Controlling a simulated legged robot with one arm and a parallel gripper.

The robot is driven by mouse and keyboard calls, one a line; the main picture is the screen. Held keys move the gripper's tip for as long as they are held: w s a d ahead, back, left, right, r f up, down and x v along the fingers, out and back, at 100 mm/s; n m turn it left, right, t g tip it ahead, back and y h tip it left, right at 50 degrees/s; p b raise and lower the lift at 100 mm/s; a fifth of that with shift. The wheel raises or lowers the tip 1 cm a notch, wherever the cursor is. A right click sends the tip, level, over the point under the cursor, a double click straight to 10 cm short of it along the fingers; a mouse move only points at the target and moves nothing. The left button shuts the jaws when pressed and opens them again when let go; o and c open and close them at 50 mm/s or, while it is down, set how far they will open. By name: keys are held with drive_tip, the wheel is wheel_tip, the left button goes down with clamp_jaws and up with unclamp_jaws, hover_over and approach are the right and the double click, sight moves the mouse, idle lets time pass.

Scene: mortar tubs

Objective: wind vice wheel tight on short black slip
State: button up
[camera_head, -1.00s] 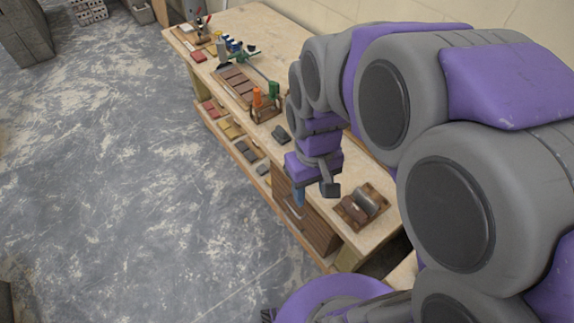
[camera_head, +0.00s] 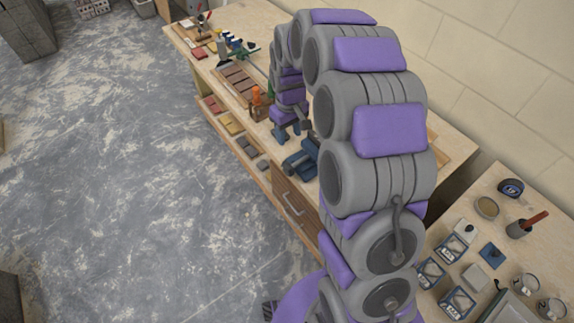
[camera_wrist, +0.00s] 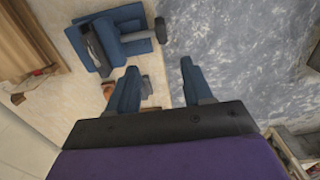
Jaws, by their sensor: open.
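A blue vice (camera_wrist: 122,24) is at the top of the wrist view, on the pale bench. It also shows in the head view (camera_head: 301,160), partly hidden behind my arm. Its dark grey wheel (camera_wrist: 160,30) stands at its right side, near the bench edge. A dark slip-like strip (camera_wrist: 96,47) lies along the vice's left part; I cannot tell whether the jaws grip it. My gripper (camera_wrist: 159,68) is open and empty, its two blue fingers pointing towards the vice, below the wheel in the picture. In the head view my gripper (camera_head: 289,132) is beside the vice, over the bench's front edge.
An orange-topped item (camera_head: 256,97) and a tray of brown slips (camera_head: 238,82) stand further along the bench. A shelf below holds coloured slips (camera_head: 231,122). A second table (camera_head: 475,205) at right carries tubs and tools.

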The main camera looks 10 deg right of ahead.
drive_tip(key=b, duration=0.1)
hover_over(289, 164)
drive_tip(key=a, duration=0.1)
wheel_tip(289, 164, down, 10)
drive_tip(key=shift+r, duration=0.2)
drive_tip(key=f, duration=0.4)
drive_tip(key=d+f+b, duration=0.1)
drive_tip(key=f, duration=0.1)
drive_tip(key=shift+d+f, duration=0.1)
drive_tip(key=shift+f, duration=0.25)
drive_tip(key=shift+a+f, duration=0.2)
drive_tip(key=shift+f, duration=0.25)
drive_tip(key=shift+a, duration=0.3)
drive_tip(key=shift+c, duration=0.4)
drive_tip(key=shift+d, duration=0.3)
drive_tip(key=c, duration=0.3)
drive_tip(key=shift+a, duration=0.1)
clamp_jaws()
